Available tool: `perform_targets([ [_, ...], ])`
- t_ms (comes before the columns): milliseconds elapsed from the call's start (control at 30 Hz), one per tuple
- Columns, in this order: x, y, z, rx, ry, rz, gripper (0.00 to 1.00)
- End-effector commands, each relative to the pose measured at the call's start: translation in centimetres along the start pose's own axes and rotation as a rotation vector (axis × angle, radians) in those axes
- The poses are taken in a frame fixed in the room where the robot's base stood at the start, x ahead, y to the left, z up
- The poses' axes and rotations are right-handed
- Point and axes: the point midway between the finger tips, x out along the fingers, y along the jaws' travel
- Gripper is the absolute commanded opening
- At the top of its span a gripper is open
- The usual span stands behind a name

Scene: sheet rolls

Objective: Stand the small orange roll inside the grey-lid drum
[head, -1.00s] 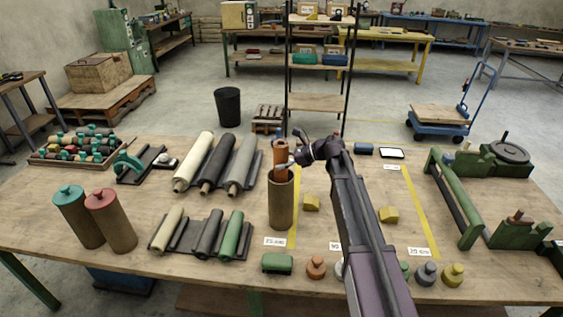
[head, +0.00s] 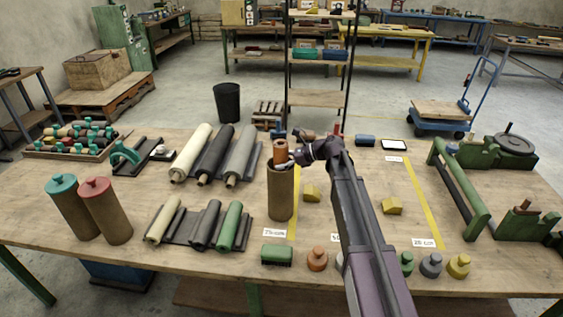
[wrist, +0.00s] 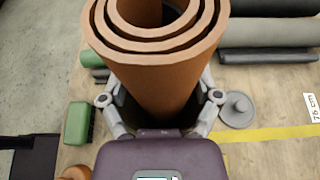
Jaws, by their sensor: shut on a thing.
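The orange roll (head: 281,151) stands upright in the mouth of the open brown drum (head: 281,197), with its upper part above the rim. My gripper (head: 292,159) is shut on the roll from the right, close to the rim. The wrist view shows the roll (wrist: 160,75) between the two fingers, its spiral end facing up. A round grey lid (wrist: 237,108) lies on the table beside the drum; the drum hides it in the head view. The roll's lower end is hidden inside the drum, so I cannot tell whether it touches the bottom.
Two lidded drums, teal (head: 74,205) and red (head: 107,210), stand at left. Sheet rolls lie on racks (head: 216,155) left of the drum. Yellow blocks (head: 311,193), a green block (head: 277,254) and several knobbed pieces (head: 431,265) stand around.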

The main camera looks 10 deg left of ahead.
Motion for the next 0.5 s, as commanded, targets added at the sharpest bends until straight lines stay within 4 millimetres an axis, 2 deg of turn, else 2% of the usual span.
perform_targets([
  [500,0.37,0.01,-0.82,0.0,-0.001,0.0,0.2],
])
